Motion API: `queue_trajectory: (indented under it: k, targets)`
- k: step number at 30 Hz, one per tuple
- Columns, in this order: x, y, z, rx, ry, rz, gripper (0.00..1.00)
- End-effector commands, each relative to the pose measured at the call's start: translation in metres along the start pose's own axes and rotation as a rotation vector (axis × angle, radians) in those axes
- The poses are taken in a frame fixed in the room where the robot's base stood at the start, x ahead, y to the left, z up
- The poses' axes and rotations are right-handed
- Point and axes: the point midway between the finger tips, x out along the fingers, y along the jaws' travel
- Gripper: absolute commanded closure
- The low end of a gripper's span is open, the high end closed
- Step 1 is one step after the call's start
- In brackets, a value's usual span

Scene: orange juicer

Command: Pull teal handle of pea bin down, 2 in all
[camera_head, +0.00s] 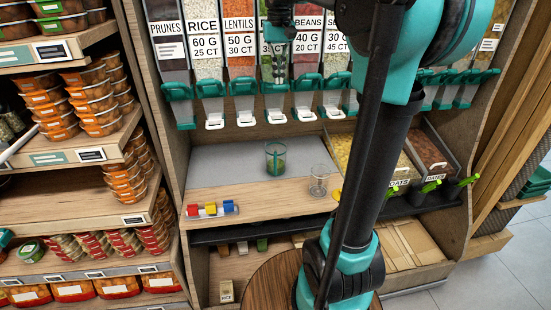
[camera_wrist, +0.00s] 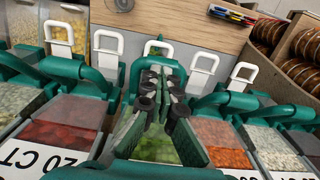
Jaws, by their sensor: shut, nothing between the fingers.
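The pea bin stands in the dispenser row, its label mostly hidden by my gripper in the head view. Its green peas (camera_wrist: 155,147) show behind my fingers in the wrist view. Its teal handle (camera_head: 275,88) is at the bin's front, with a white loop (camera_head: 277,117) below; the loop also shows in the wrist view (camera_wrist: 158,46). My gripper (camera_wrist: 160,76) is shut and empty, its fingertips right at the teal handle; I cannot tell whether they touch. In the head view my gripper (camera_head: 275,72) is dark against the bin. A glass with green contents (camera_head: 276,165) stands on the counter below.
Neighbouring bins with like handles stand close on both sides, lentils (camera_head: 240,62) to the left and beans (camera_head: 307,60) to the right. An empty glass (camera_head: 319,180) and coloured clips (camera_head: 210,209) are on the counter (camera_head: 250,200). My arm hides part of the right side.

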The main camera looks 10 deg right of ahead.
Motion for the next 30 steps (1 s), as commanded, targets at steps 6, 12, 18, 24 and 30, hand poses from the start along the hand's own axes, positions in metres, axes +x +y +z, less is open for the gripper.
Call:
queue_trajectory:
  k: [6, 12, 18, 24, 30]
  targets:
    - [-0.018, 0.000, -0.002, 0.000, -0.001, 0.000, 1.00]
    - [-0.034, 0.000, -0.005, 0.000, -0.001, 0.000, 1.00]
    - [-0.044, 0.000, -0.007, 0.000, -0.001, 0.000, 1.00]
    - [-0.044, 0.000, -0.007, 0.000, 0.000, 0.000, 1.00]
    - [-0.044, 0.000, -0.007, 0.000, 0.000, 0.000, 1.00]
